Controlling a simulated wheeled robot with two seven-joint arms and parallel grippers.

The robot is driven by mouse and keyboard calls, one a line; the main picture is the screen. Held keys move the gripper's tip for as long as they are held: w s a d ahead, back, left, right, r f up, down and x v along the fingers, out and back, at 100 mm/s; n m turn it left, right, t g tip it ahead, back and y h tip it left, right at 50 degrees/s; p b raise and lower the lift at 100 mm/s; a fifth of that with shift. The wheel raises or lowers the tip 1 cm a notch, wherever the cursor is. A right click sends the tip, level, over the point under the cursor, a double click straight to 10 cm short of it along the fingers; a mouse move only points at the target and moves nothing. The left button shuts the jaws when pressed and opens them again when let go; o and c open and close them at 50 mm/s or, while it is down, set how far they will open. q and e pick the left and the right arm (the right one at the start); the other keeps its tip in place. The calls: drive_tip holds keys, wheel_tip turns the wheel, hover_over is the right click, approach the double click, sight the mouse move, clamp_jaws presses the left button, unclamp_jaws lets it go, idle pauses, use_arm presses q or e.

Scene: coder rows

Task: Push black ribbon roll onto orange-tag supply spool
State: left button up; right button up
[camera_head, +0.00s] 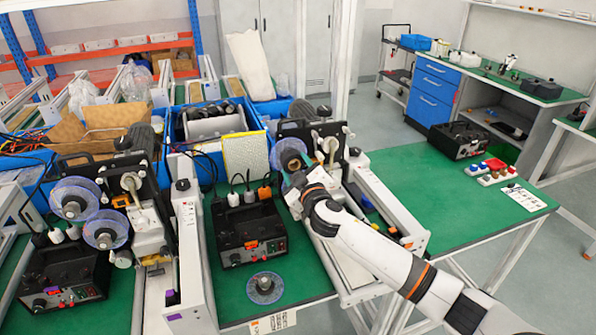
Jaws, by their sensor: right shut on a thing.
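My right gripper (297,180) reaches in from the lower right to the front of the right-hand coder machine (318,132). It is shut on a dark roll with a brown core (291,158), which looks like the black ribbon roll. The roll is at or against a clear bluish spool disc (275,154) on that machine, and I take this disc for the supply spool. The gripper covers part of both, so I cannot tell whether the roll sits on the spool. No orange tag shows clearly on that disc. My left gripper is not in view.
A loose clear disc (265,288) lies on the green bench before a black control box (248,232). An orange and white label (272,322) is at the bench edge. The left machine carries two clear spools (75,198). The right green table (405,185) is mostly clear.

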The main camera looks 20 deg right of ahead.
drive_tip(key=shift+w+b, duration=0.35)
drive_tip(key=shift+w, duration=0.55)
drive_tip(key=o, duration=1)
drive_tip(key=shift+s, duration=0.15)
